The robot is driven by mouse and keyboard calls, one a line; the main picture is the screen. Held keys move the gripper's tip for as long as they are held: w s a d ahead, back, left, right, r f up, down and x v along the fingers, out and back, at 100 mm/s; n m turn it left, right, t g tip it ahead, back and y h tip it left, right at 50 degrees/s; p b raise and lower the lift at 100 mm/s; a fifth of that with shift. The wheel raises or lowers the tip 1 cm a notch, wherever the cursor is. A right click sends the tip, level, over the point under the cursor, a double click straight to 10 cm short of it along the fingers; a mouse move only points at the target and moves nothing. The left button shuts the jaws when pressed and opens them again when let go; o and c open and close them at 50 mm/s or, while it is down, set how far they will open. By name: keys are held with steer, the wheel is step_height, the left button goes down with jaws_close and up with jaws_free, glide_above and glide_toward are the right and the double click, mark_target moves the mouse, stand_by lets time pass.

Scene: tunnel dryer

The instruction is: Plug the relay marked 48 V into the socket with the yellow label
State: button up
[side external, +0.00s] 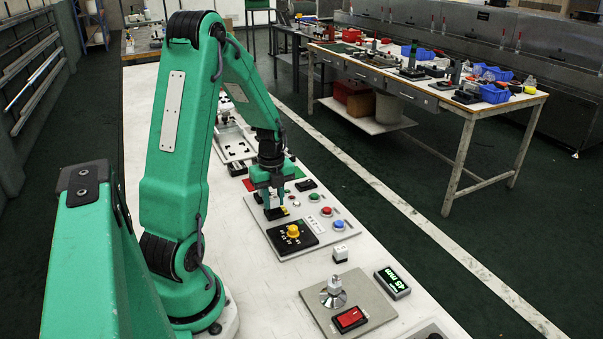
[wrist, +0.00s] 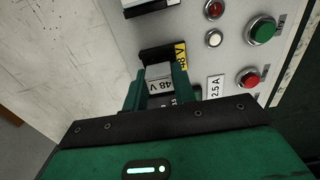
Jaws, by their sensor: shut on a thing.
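The relay (wrist: 160,86) is a pale block with "48 V" on its face. My gripper (wrist: 161,97) is shut on it, with a green finger on each side. A black socket (wrist: 158,53) lies just beyond the relay in the wrist view, with a yellow label (wrist: 181,54) at its right. The relay overlaps the socket's near part, and I cannot tell whether it is seated or held above. In the side external view my gripper (side external: 273,204) points down at the far panel, close to the yellow label (side external: 284,211). The relay is mostly hidden there.
The panel (side external: 297,250) carries a yellow knob (side external: 293,231), a red button (side external: 327,212) and a blue button (side external: 338,225). Another black socket (wrist: 131,12) sits beyond.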

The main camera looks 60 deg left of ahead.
mark_target(273, 197)
steer(key=shift+f, duration=0.6)
steer(key=o, duration=1)
steer(key=shift+r, duration=3.9)
